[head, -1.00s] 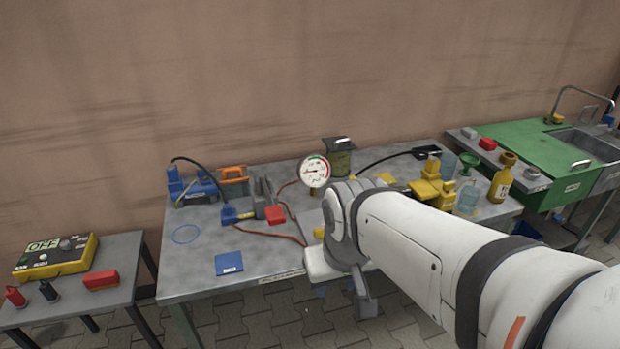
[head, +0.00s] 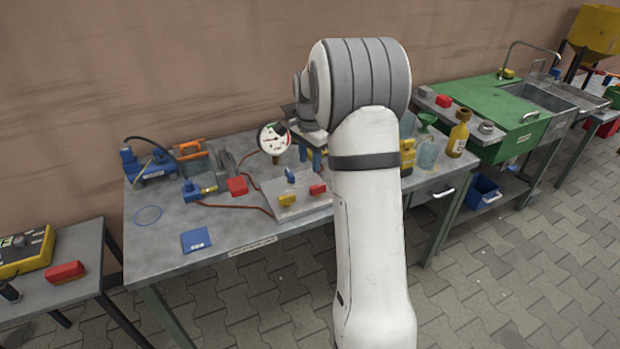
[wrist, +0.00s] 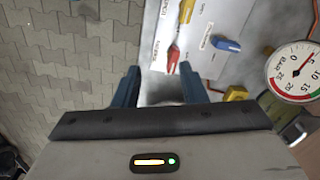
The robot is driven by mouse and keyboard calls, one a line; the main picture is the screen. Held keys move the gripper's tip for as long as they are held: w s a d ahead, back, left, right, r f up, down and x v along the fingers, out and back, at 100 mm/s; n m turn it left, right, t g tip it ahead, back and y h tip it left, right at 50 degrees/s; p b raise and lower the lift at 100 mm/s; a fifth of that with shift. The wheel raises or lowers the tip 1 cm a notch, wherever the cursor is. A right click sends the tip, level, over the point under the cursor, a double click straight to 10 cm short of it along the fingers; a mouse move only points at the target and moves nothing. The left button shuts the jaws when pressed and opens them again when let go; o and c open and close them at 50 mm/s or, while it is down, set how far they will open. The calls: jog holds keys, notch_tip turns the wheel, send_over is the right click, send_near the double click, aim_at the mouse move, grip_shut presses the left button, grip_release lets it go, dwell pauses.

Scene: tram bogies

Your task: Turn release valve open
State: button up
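A light grey valve panel (head: 300,206) lies on the bench with three handles: blue (head: 290,175), yellow (head: 286,200) and red (head: 318,190). In the wrist view the red handle (wrist: 173,60) shows just beyond the fingers, with the yellow handle (wrist: 187,12) past it and the blue handle (wrist: 226,44) to the right. Small labels lie by the handles; I cannot read surely which is the release valve. My gripper (head: 310,163) hangs above the panel, fingers down. In the wrist view its blue fingers (wrist: 158,76) are apart and empty, not touching any handle.
A pressure gauge (head: 274,139) stands behind the panel; its dial is also in the wrist view (wrist: 294,73), needle near 5. A blue card (head: 197,240) lies left on the bench. Bottles and a green sink unit (head: 505,110) stand right. My arm hides the bench's right part.

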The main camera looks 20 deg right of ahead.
aim_at(318, 185)
jog(key=w+d+f+m, duration=0.1)
jog(key=f, duration=0.1)
jog(key=w+d+f+m, duration=0.1)
jog(key=w+d+f, duration=0.1)
jog(key=w+d+f+m, duration=0.1)
jog(key=f, duration=0.1)
jog(key=shift+w+d+f, duration=0.1)
jog(key=shift+w+d, duration=0.15)
jog(key=shift+d, duration=0.1)
jog(key=shift+f, duration=0.35)
notch_tip(318, 185, down, 7)
jog(key=shift+f, duration=0.1)
